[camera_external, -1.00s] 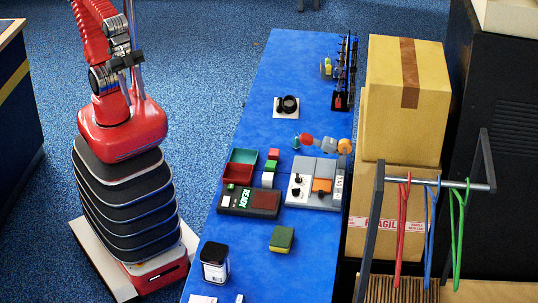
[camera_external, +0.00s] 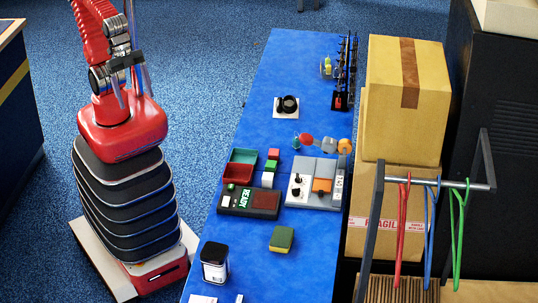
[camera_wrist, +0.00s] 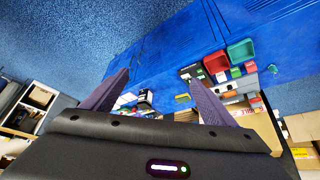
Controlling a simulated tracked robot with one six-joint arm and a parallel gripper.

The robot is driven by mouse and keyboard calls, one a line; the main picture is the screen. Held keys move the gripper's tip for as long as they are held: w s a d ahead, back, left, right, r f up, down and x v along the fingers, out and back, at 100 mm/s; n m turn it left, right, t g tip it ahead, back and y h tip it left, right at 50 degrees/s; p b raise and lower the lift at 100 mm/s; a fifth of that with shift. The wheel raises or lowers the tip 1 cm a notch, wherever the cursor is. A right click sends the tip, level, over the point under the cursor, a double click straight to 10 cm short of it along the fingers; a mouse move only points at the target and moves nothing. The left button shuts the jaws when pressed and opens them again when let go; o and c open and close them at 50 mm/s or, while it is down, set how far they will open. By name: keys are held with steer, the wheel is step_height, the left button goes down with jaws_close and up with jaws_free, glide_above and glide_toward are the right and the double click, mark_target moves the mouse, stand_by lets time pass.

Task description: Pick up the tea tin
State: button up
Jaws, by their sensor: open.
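The tea tin appears to be the white canister with a black lid (camera_external: 214,262), standing upright near the front left edge of the blue table (camera_external: 272,268). In the wrist view a small dark and white shape, probably this tin (camera_wrist: 146,96), shows between the fingers, nearer the left one. My gripper (camera_wrist: 158,77) is open with nothing between its fingers, high above and well away from the table. In the external view my arm runs out of the top edge, so the gripper is hidden there.
A yellow-green sponge (camera_external: 282,239) lies right of the tin. Beyond it are a dark READY panel (camera_external: 249,202), a grey control box (camera_external: 316,184) and red and teal trays (camera_external: 238,172). Cardboard boxes (camera_external: 405,100) and a hanger rail (camera_external: 440,184) stand along the right.

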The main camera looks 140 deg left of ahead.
steer(key=w+d+f+m+g+y, duration=0.1)
steer(key=w+d+f+y, duration=0.25)
steer(key=w+f, duration=1.05)
steer(key=w+d+f+g+y, duration=0.15)
steer(key=w+f+y, duration=0.35)
steer(key=w+f, duration=0.95)
steer(key=w+d+n+t, duration=0.2)
steer(key=w+d+t, duration=0.25)
steer(key=w, duration=0.75)
steer(key=w+d+r+n+t, duration=0.3)
steer(key=w+r+n, duration=0.1)
steer(key=w+n, duration=0.2)
steer(key=shift+w, duration=0.25)
steer(key=shift+h, duration=0.25)
